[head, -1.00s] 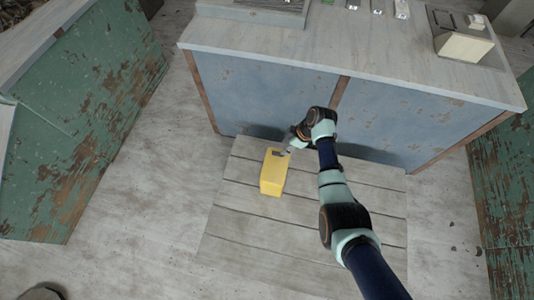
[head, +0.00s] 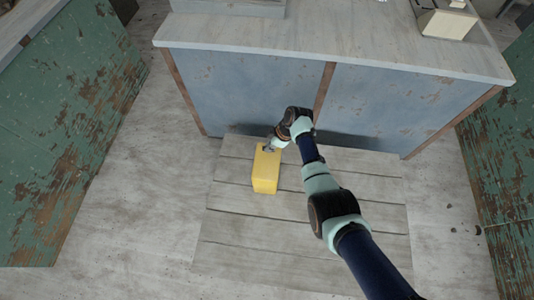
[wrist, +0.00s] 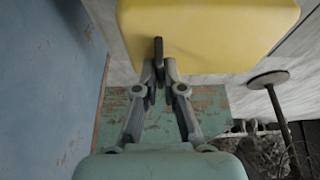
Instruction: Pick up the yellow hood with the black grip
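The yellow hood (head: 266,172) is a block-like cover in the head view, seen over the slatted boards in front of the blue cabinet. My gripper (head: 268,148) is at its far end, by the dark grip. In the wrist view the yellow hood (wrist: 207,30) fills the top, and its black grip (wrist: 158,48) points down between the fingertips of my gripper (wrist: 159,72). The fingers are closed together on the grip. I cannot tell whether the hood touches the boards; its underside is hidden.
The blue cabinet (head: 245,95) with a grey worktop (head: 330,45) stands just behind the hood. Green peeling cabinets stand at left (head: 60,130) and right (head: 505,150). The slatted boards (head: 300,240) in front are clear. A round-topped stand (wrist: 268,80) shows at right in the wrist view.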

